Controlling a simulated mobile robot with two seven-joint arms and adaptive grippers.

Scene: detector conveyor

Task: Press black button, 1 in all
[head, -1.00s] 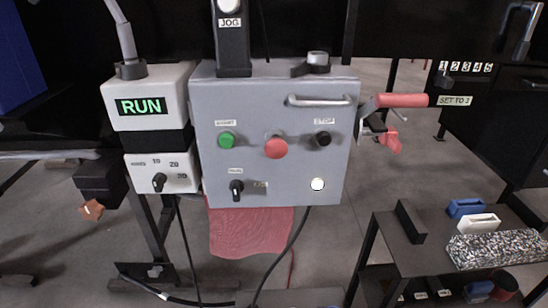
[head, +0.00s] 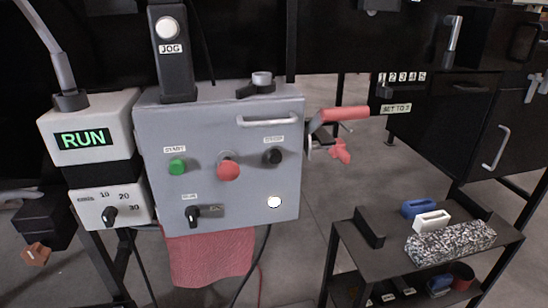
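The black button (head: 272,157) sits on the upper right of the grey control box (head: 265,190), under a small label that seems to read STOP. A red mushroom button (head: 228,170) is left of it, and a green button (head: 177,166) labelled START is further left. A black selector knob (head: 193,213) and a round white light (head: 274,202) are lower on the same face. Neither of my grippers shows in the head view, and nothing covers the black button.
A display box (head: 90,140) reading RUN stands left of the control box. A red-handled crank (head: 345,114) sticks out on its right. A dark cart (head: 450,262) at lower right holds blue, white and speckled blocks. A red cloth (head: 205,257) hangs below the box.

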